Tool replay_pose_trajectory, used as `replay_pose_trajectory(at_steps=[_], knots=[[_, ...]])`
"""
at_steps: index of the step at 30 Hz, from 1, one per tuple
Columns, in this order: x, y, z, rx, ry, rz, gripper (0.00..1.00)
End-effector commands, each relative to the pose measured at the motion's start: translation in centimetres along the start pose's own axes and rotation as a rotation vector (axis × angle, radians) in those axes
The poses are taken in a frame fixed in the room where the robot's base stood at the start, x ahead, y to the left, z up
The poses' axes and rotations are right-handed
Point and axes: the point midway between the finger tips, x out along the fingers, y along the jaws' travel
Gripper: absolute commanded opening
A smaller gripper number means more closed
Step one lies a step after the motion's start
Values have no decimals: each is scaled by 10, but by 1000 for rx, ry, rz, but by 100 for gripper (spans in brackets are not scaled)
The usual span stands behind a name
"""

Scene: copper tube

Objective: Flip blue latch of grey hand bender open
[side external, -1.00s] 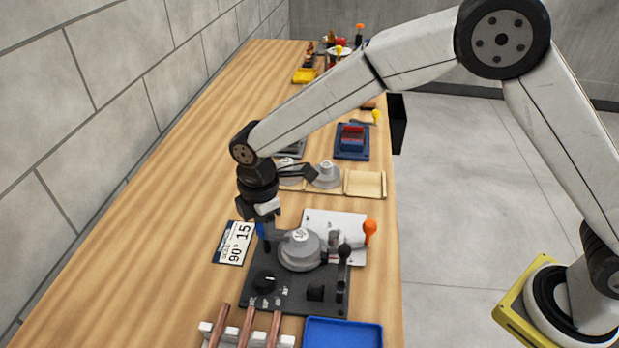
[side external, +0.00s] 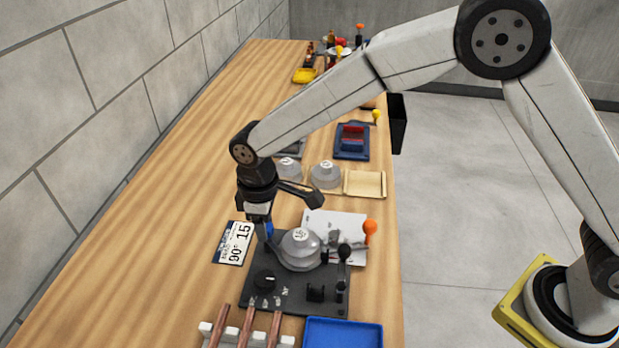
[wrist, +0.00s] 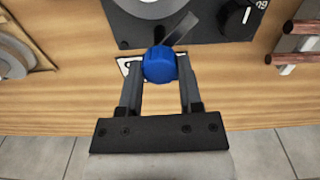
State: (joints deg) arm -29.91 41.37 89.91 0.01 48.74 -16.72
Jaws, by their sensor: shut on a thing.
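The grey hand bender (side external: 300,285) stands on the wooden bench, with a round grey die (side external: 300,248) on its dark base plate. Its dark plate also shows at the top of the wrist view (wrist: 205,22). My gripper (wrist: 160,72) is shut on this blue knob, with one finger on each side. In the side view my gripper (side external: 260,222) points down at the bender's far left corner, and only a little blue shows there.
Copper tubes (side external: 247,325) on a white rack and a blue tray (side external: 343,333) are in front. An orange-knobbed lever (side external: 370,228) stands at the right. Loose dies (side external: 325,174) lie behind. Bench left of the card is clear.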

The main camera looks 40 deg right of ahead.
Motion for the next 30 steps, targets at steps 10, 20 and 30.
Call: replay_pose_trajectory(at_steps=[10,20,30], knots=[[-1,0,0,329,1,1,0],[-2,0,0,624,2,0,0],[-2,0,-1,799,2,0,0]])
